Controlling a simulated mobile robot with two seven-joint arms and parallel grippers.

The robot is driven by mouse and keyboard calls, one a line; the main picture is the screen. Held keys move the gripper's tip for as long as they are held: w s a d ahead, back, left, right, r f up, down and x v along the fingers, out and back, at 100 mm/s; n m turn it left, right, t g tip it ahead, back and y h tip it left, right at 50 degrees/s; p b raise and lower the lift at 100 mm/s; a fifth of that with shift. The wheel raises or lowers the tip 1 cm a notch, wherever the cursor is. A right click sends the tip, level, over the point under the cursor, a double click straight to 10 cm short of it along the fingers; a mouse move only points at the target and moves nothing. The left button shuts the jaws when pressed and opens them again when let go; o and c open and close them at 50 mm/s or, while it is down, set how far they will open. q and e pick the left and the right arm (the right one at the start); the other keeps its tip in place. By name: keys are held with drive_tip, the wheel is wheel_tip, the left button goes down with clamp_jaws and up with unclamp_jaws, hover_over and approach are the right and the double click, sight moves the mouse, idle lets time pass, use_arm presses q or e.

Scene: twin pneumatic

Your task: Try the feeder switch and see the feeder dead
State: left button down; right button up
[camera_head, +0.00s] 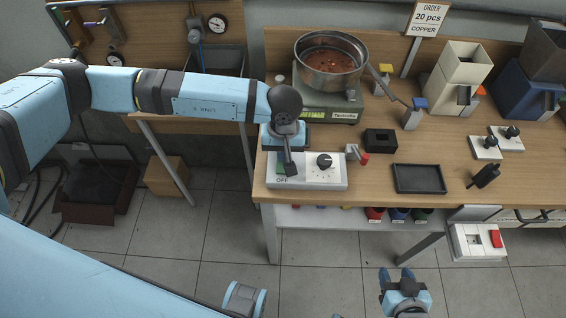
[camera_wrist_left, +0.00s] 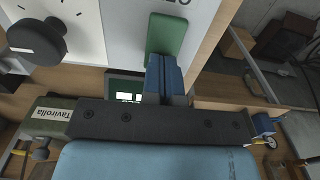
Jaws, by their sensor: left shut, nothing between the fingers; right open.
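A pale control box (camera_head: 332,183) stands at the table's front left edge, with a black knob (camera_head: 324,160) and a green switch (camera_head: 282,168). Letters like "OFF" are printed beside the switch. My left gripper (camera_head: 290,172) points down over the switch. In the left wrist view its blue fingers (camera_wrist_left: 166,75) are shut and empty, at the end of the green switch (camera_wrist_left: 168,35); I cannot tell whether they touch it. A steel bowl (camera_head: 331,80) of copper-coloured pieces sits on a green-grey base behind the box. My right gripper (camera_head: 397,277) is open, away from the table.
A black block (camera_head: 380,141), a black tray (camera_head: 419,190) and a small red-ended lever (camera_head: 361,155) lie right of the box. Several bins and the order sign (camera_head: 430,17) stand farther back. A red-switched white box (camera_head: 479,242) sits below the table's right front.

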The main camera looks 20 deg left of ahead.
use_arm(q)
drive_tip(key=shift+s+f, duration=0.1)
drive_tip(key=shift+f, duration=0.1)
drive_tip(key=shift+r, duration=0.15)
drive_tip(key=shift+r+p, duration=0.7)
drive_tip(key=shift+r, duration=2.7)
